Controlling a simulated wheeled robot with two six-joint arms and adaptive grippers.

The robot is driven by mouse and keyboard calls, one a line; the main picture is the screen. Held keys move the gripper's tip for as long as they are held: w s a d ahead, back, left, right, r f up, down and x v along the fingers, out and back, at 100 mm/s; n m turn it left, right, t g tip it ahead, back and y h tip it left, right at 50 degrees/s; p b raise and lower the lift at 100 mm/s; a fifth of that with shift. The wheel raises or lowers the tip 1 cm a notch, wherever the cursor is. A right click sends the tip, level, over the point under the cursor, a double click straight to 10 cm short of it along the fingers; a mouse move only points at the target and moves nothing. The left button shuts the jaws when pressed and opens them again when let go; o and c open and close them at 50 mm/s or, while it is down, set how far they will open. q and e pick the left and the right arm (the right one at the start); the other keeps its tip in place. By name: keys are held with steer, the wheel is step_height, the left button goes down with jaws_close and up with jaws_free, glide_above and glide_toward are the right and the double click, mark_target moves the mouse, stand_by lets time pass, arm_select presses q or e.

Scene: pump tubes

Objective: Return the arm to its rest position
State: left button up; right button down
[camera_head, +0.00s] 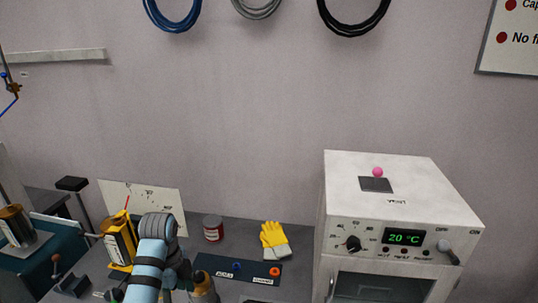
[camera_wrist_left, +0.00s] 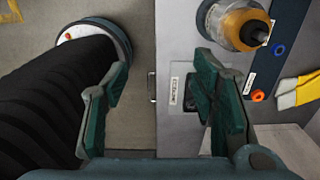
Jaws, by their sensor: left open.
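My left arm (camera_head: 150,262) rises from the bottom edge of the head view, in front of the counter. In the left wrist view my left gripper (camera_wrist_left: 160,95) is open, its two green-grey fingers wide apart with nothing between them. The gripper hangs over the counter's front edge. An amber cylinder with a dark tip (camera_wrist_left: 242,25) stands on the counter beyond the right finger, apart from it. An amber-brown thing (camera_head: 204,288) shows beside the arm in the head view, partly cut off. My right gripper is in neither view.
A yellow-framed device (camera_head: 118,244) stands left of my arm. A dark mat (camera_head: 215,264) with blue and orange knobs, a red tin (camera_head: 213,228) and yellow gloves (camera_head: 273,237) lie to its right. A white oven (camera_head: 335,225) reading 20 °C stands further right. Space above the counter is clear.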

arm_select(q)
steer(key=s+a+f+n+b, duration=0.1)
steer(key=s+f+n, duration=0.5)
steer(key=f, duration=0.8)
steer(key=s+a+f+n+b, duration=0.1)
steer(key=s+f+n, duration=0.2)
steer(key=s+f, duration=0.75)
steer(key=s+a+f+n+b, duration=0.1)
steer(key=s+f+n, duration=0.4)
steer(key=s+f, duration=0.5)
steer(key=s+a+f+n+t+b, duration=0.1)
steer(key=s+f+n, duration=0.4)
steer(key=s+f, duration=0.5)
steer(key=s, duration=0.9)
steer(key=shift+a+f+n+y, duration=0.25)
steer(key=shift+f+n+y, duration=0.05)
steer(key=shift+y, duration=0.1)
steer(key=shift+w, duration=0.1)
